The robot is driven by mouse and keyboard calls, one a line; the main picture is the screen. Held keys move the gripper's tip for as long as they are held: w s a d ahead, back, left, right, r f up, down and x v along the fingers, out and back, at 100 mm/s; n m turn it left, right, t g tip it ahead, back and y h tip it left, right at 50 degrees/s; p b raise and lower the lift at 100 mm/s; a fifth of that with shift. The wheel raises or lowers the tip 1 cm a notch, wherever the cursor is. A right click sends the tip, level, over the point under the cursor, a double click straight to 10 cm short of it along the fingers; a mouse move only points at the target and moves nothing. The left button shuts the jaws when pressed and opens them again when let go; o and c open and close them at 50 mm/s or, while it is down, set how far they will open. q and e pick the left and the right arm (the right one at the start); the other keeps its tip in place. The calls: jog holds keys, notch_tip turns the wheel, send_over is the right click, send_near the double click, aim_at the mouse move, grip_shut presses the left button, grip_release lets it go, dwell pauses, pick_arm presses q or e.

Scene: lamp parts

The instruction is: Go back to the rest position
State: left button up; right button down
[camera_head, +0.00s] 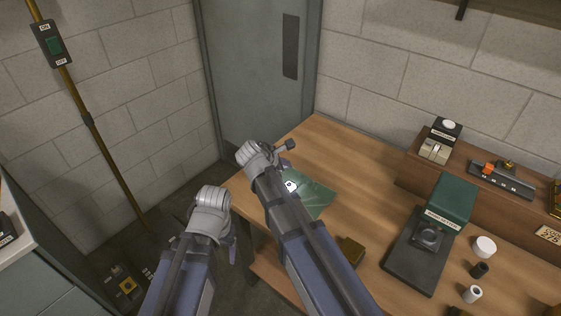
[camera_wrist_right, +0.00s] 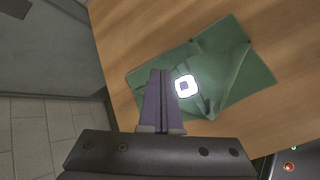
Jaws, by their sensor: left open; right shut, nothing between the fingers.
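My left gripper (camera_head: 233,250) is at the lower left in the head view, off the table's left edge and mostly hidden behind its wrist. It is open and I see nothing held in it. My right gripper (camera_head: 288,165) is over the table's far left corner, above a green cloth (camera_head: 316,200). In the right wrist view its purple fingers (camera_wrist_right: 162,95) are shut together with nothing between them. The cloth (camera_wrist_right: 245,75) lies folded beneath them, with a white square-marked piece (camera_wrist_right: 185,87) beside the fingertips. My right forearm hides part of the table.
The wooden table (camera_head: 375,170) carries a dark device with a green back (camera_head: 452,200), a brown block (camera_head: 351,250), a white cylinder (camera_head: 485,247) and small cups. A raised shelf (camera_head: 405,180) stands behind. A pole with a switch (camera_head: 53,45) is at left. A grey door (camera_head: 250,70) is behind.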

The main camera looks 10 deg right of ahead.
jog(key=s+a+f+m+g+y, duration=0.1)
jog(key=s+a+m, duration=0.1)
jog(key=s, duration=0.2)
jog(key=s+a+f+m+g+y, duration=0.1)
jog(key=s+a+f+m, duration=0.1)
jog(key=s+m, duration=0.1)
jog(key=s+a+f+m+g+y, duration=0.1)
jog(key=s+a+m, duration=0.1)
jog(key=s, duration=0.3)
jog(key=shift+s+a+f+m, duration=0.1)
jog(key=shift+s+f+m, duration=0.15)
jog(key=shift+f+m, duration=0.05)
jog(key=s+a+f+m+g+y, duration=0.1)
jog(key=s+a+m, duration=0.2)
jog(key=s, duration=0.2)
jog(key=s+a+m+g+y, duration=0.1)
jog(key=s+a+m+g, duration=0.1)
jog(key=s, duration=0.4)
jog(key=shift+a+f+m+y, duration=0.4)
jog(key=shift+a+m, duration=0.05)
jog(key=shift+m, duration=0.35)
jog(key=shift+s, duration=0.1)
